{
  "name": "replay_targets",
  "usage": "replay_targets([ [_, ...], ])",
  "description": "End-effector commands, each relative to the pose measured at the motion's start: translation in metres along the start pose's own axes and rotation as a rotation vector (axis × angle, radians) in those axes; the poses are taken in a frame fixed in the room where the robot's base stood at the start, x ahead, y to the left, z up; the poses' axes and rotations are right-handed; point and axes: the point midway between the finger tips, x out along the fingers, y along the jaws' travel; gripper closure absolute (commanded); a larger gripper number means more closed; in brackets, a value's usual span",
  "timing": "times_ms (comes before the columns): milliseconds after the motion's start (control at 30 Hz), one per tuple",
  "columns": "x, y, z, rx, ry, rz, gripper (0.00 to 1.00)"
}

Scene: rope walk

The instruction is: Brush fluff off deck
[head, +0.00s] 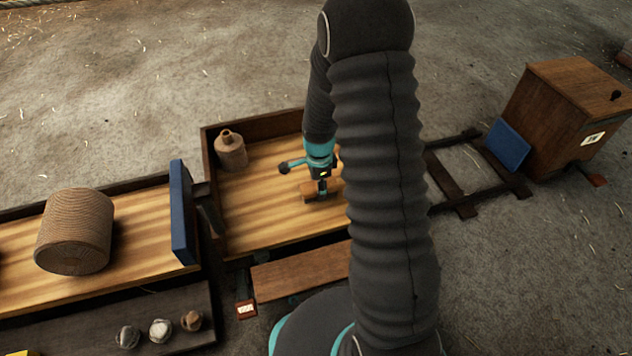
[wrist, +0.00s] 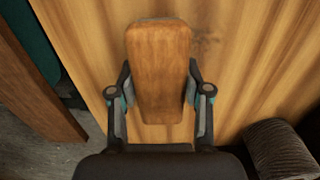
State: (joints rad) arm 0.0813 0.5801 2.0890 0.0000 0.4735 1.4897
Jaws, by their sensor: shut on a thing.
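My gripper (head: 322,186) is low over the light wooden deck (head: 265,215) of the right-hand tray. It is shut on a brown wooden brush (wrist: 160,70), with one finger on each long side in the wrist view. In the head view the brush (head: 308,193) is at deck level and partly behind my arm. Its bristles are hidden, and I cannot tell whether they touch the deck. No clear fluff shows. A faint grey smudge lies on the boards beside the brush in the wrist view; I cannot tell whether it is fluff or grain.
A small brown jug (head: 231,151) stands in the deck's back left corner. A blue panel (head: 182,213) stands at its left end, with a large ridged drum (head: 75,232) beyond. A plank (head: 302,272) lies in front. A wooden box (head: 570,115) stands right, past dark rails (head: 450,185).

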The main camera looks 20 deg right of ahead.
Motion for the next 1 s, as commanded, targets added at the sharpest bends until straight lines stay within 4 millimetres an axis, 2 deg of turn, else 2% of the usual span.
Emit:
replay_targets([
  [167,0.001,0.005,0.0,0.0,0.0,0.003,0.96],
  [600,-0.002,0.035,0.0,0.0,0.0,0.001,0.96],
  [800,-0.002,0.037,-0.001,0.0,0.0,-0.001,0.96],
  [1000,0.0,0.037,-0.012,0.001,0.0,-0.001,0.96],
])
